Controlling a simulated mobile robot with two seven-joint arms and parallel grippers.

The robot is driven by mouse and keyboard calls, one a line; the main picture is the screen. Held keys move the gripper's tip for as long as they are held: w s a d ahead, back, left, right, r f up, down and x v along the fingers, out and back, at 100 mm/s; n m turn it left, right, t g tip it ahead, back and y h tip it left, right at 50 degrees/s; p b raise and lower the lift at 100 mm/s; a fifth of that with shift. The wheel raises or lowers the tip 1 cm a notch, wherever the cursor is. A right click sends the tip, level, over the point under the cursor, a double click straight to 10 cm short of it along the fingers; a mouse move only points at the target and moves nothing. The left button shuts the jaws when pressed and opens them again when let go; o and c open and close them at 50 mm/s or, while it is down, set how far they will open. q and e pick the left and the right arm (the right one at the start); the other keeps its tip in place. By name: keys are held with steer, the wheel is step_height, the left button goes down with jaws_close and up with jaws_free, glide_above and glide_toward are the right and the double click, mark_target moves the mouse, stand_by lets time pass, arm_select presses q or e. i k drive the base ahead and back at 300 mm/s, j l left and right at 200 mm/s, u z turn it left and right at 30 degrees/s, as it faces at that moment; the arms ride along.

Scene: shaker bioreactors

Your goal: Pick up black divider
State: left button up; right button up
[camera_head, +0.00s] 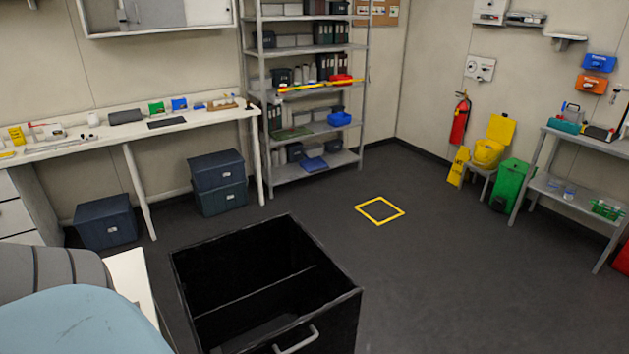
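A large open-topped black box (330,318) stands at the bottom centre, with a pale handle (297,341) on its near side. Inside it, a thin black divider (256,292) runs across from wall to wall, parting the inside into a far and a near compartment. Its top edge shows as a thin light line; its lower part is dark and hard to make out. No other black divider can be told apart in this view. Neither of my grippers is in view.
A white bench (100,135) lines the left wall, with dark lidded bins (218,182) below. A grey shelf rack (312,170) stands at the back. A yellow floor square (380,211) lies on open floor right of the box. A grey side table (575,200) stands far right.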

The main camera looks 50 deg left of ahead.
mark_target(219, 324)
steer(key=i, duration=1.65)
steer(key=i+u, duration=0.35)
steer(key=i+l+u, duration=0.1)
steer(key=u, duration=0.25)
steer(key=i+l+u, duration=0.2)
steer(key=u, duration=0.15)
steer(key=i+u, duration=0.15)
steer(key=u, duration=1.7)
